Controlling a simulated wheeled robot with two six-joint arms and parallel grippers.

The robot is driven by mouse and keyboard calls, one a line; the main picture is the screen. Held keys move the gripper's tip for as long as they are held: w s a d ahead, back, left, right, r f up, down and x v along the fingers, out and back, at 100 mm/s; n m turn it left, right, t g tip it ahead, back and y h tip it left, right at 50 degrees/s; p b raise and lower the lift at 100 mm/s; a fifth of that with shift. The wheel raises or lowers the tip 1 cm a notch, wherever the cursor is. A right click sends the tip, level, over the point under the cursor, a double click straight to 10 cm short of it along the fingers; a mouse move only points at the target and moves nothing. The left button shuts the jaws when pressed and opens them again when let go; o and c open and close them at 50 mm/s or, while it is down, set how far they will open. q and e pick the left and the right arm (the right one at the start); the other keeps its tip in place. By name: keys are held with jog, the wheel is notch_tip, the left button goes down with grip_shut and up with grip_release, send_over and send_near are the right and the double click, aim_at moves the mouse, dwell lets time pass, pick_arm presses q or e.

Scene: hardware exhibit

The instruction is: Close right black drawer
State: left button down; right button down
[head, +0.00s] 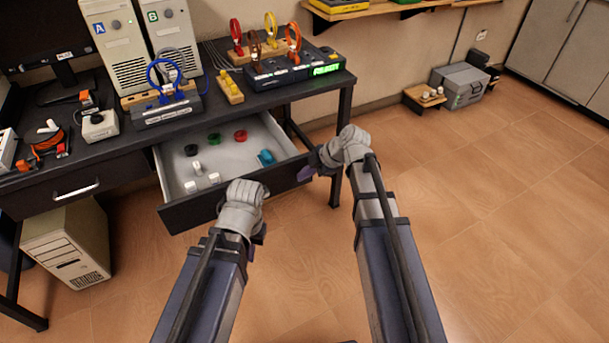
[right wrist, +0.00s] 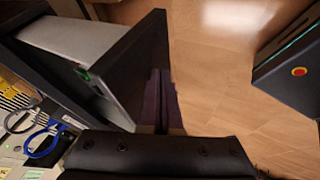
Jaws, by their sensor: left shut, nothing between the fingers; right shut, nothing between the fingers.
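The right black drawer (head: 188,213) hangs pulled out under the desk, its grey inside showing. It holds black, green and red rings, several small white pieces and a blue piece. In the right wrist view the drawer's front panel (right wrist: 135,60) stands close beside the fingers. My right gripper (head: 305,173) is shut and empty at the right end of the drawer front; its fingers (right wrist: 161,100) point along the front's outer side. Whether they touch it is unclear. My left gripper (head: 260,235) is shut in front of the drawer's middle, its fingers mostly hidden behind the wrist.
The black desk (head: 130,137) carries computer towers, cable racks and a lit box. A shut left drawer (head: 75,188) with a metal handle is beside the open one. A desk leg (head: 342,150) stands just behind my right gripper.

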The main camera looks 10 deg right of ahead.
jog(key=shift+w, duration=0.1)
send_over(267, 135)
jog(key=shift+s+d, duration=0.15)
jog(key=shift+s, duration=0.05)
jog(key=shift+w, duration=0.25)
jog(key=shift+w+r, duration=0.1)
dwell(0.3)
